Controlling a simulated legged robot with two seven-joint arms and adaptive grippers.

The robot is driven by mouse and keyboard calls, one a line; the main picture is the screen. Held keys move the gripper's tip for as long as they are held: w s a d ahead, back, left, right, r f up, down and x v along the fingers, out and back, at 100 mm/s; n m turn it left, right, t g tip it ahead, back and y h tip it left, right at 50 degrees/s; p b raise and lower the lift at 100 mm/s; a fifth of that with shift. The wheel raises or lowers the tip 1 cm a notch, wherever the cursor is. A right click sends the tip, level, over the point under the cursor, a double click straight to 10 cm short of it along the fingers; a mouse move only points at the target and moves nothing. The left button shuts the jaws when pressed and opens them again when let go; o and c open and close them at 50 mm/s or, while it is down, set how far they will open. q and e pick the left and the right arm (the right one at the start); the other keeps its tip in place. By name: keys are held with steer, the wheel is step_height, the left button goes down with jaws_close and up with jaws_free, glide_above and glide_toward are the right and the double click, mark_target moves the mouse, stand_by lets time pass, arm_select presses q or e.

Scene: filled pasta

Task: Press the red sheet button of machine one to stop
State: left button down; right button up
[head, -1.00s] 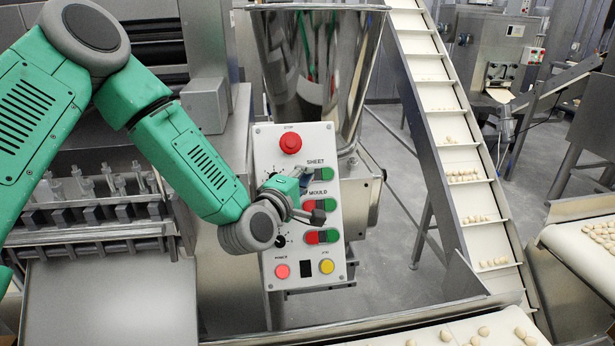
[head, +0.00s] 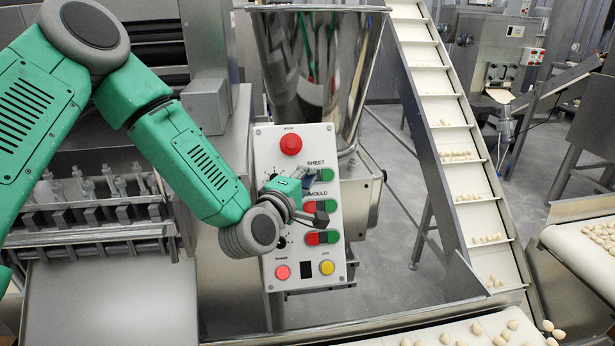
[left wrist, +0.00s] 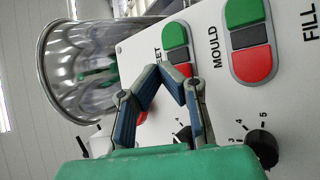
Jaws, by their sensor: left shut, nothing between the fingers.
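The control panel (head: 300,250) of the machine stands in the middle of the head view. Its SHEET row has a green button (head: 327,174); the red sheet button beside it is hidden behind my gripper there. In the left wrist view the red sheet button (left wrist: 186,69) shows partly, below the black middle piece and the green button (left wrist: 175,34). My left gripper (head: 309,176) is shut and empty in front of the SHEET row. In the left wrist view its fingertips (left wrist: 164,70) meet right at the red button's edge. I cannot tell whether they touch it.
The MOULD buttons (left wrist: 248,40) are close to the fingers. A red stop button (head: 291,144) sits above, and a black knob (left wrist: 263,146) is close by. The steel hopper (head: 318,70) rises behind the panel. A sloped conveyor (head: 460,130) carries dough pieces on the right.

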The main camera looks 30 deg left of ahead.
arm_select(q)
steer(key=s+d+r, duration=0.1)
steer(key=s+d+r+p, duration=0.1)
steer(key=s, duration=0.1)
steer(key=shift+s+d+r, duration=0.2)
steer(key=shift+d+r, duration=0.1)
steer(key=shift+r, duration=0.05)
steer(key=shift+f, duration=0.1)
stand_by(0.7)
